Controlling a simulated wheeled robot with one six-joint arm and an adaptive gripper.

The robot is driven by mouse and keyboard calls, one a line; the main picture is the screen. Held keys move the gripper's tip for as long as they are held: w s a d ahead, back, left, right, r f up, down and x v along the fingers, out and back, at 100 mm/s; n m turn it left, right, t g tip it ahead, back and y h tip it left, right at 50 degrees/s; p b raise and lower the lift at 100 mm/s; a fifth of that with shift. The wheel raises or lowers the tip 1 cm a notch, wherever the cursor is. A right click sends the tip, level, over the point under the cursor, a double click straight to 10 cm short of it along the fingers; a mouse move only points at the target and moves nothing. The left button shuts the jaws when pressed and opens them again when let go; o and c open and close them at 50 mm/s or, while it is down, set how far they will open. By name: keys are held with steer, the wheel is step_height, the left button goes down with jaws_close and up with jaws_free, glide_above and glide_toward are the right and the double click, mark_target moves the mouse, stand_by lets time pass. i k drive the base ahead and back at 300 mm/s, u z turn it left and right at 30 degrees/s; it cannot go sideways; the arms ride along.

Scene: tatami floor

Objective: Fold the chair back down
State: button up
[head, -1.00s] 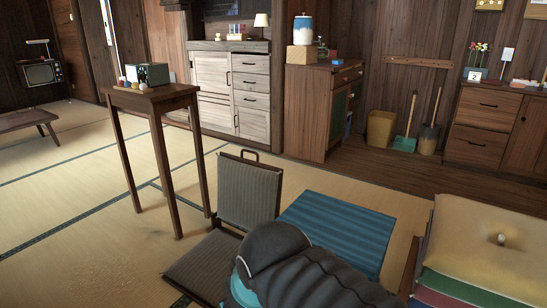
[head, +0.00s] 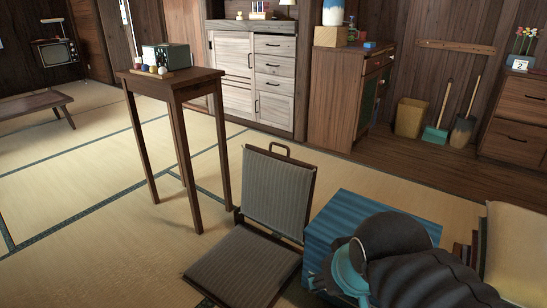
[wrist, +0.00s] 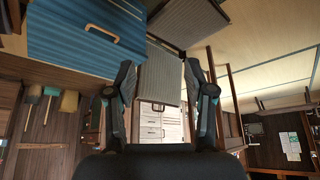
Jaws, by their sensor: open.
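The folding floor chair stands on the tatami in the head view. Its grey striped back (head: 277,190) is raised, with a brown handle (head: 280,148) on its top edge. Its seat (head: 243,267) lies flat on the floor toward me. In the wrist view, which is upside down, the chair back (wrist: 161,78) shows between the fingers of my gripper (wrist: 160,72), with the handle (wrist: 158,107) below it. My gripper is spread open and empty. I cannot tell how far the fingers are from the back.
A blue box (head: 330,217) stands right of the chair and shows close by in the wrist view (wrist: 85,30). A tall wooden table (head: 170,84) stands to the chair's left. A cushion stack (head: 516,245) is at far right.

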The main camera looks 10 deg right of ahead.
mark_target(278, 190)
steer(key=z, duration=0.05)
steer(key=k, duration=0.45)
steer(key=u, duration=0.6)
steer(key=i, duration=1.35)
steer(key=z, duration=0.55)
